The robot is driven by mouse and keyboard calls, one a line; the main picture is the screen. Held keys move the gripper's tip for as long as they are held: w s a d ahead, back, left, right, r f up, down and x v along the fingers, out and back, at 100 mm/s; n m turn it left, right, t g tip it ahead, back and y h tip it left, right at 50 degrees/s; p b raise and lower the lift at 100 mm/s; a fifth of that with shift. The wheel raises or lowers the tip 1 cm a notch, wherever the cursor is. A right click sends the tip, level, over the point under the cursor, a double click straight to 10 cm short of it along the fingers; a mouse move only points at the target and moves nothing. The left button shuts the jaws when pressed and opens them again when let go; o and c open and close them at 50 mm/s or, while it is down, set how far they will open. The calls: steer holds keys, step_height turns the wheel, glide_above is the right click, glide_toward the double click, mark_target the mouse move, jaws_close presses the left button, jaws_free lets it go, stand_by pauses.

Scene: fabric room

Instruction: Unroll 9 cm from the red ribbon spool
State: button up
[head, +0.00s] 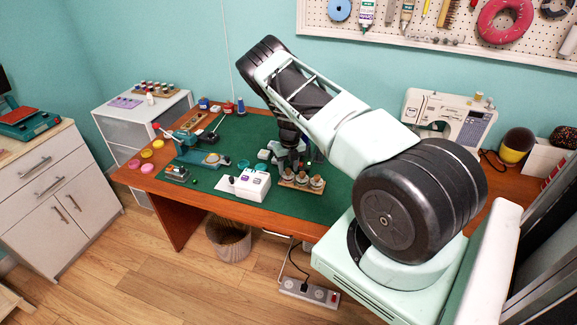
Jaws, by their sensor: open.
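A small red item (228,107) stands at the back edge of the green mat (225,145), next to a blue spool (240,106). It may be the red ribbon spool, but it is too small to be sure, and no loose ribbon end can be made out. My gripper (289,167) is open, pointing down over the right part of the mat, well to the right and nearer than the red item. It is just behind a wooden holder (296,184) with several round pieces on it. My arm hides part of the mat behind the gripper.
A white box device (250,184) stands left of the holder. A teal tool (193,150) and yellow and pink round items (146,154) lie at the left. A white sewing machine (447,116) stands at the back right. The mat's middle is mostly clear.

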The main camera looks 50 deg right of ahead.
steer(key=shift+f, duration=0.1)
jaws_close()
steer(key=shift+f+n+b, duration=0.1)
steer(key=shift+n+b, duration=0.2)
steer(key=shift+b, duration=0.2)
